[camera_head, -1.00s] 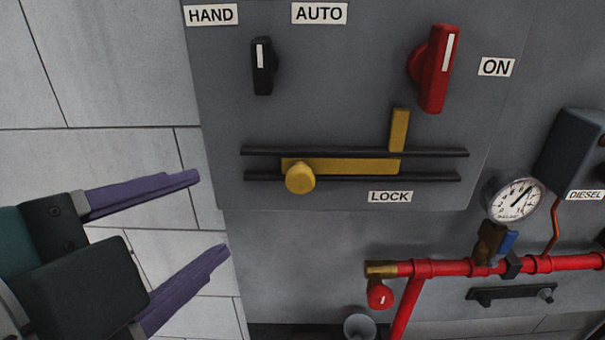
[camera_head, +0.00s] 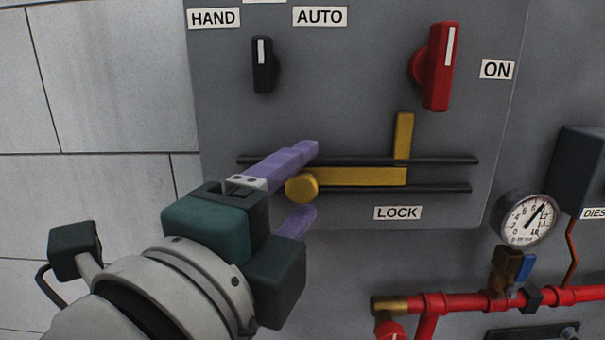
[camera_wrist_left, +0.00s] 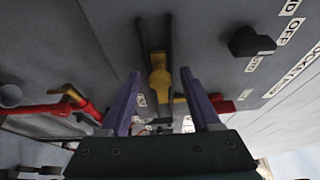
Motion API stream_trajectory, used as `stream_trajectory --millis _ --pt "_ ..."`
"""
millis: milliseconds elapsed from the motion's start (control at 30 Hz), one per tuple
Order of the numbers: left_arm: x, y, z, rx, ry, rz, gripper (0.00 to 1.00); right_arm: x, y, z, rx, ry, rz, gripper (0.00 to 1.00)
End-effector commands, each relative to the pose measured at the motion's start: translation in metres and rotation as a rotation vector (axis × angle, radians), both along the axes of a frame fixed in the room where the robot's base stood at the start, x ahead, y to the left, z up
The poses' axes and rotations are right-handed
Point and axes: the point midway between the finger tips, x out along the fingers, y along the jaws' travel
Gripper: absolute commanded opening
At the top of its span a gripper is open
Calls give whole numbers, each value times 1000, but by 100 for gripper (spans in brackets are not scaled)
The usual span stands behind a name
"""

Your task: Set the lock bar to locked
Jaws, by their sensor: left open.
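The yellow lock bar (camera_head: 360,176) lies between two black horizontal rails on the grey panel. Its round yellow knob (camera_head: 302,187) is at the left end, and an upright yellow arm (camera_head: 404,136) rises at its right end, below the red switch. My left gripper (camera_head: 310,180) is open, with one purple finger above the knob and one below it in the head view. In the left wrist view the knob (camera_wrist_left: 160,80) shows between the two fingertips (camera_wrist_left: 161,73), with gaps on both sides. I cannot tell whether the fingertips reach past it. My right gripper is not in view.
The red switch (camera_head: 437,66) points up beside the ON label. A black selector (camera_head: 262,66) sits at upper left. The LOCK label (camera_head: 398,213) is below the rails. A gauge (camera_head: 527,217) and red pipe (camera_head: 470,301) are at lower right.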

Motion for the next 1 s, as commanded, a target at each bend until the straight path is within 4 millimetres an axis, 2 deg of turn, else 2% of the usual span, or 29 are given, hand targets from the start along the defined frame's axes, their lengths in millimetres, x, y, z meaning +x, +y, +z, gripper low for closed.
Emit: stream_trajectory --millis 133,400,900,967,1000 --pt "8 -3 1 -1 0 0 64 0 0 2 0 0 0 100" --pt "8 -4 0 -2 1 0 62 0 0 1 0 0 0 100" --pt "8 -4 0 -1 1 0 6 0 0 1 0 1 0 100" --pt "8 -4 0 -1 1 0 0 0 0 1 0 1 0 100" --pt "8 -4 0 -1 1 0 0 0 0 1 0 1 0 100"
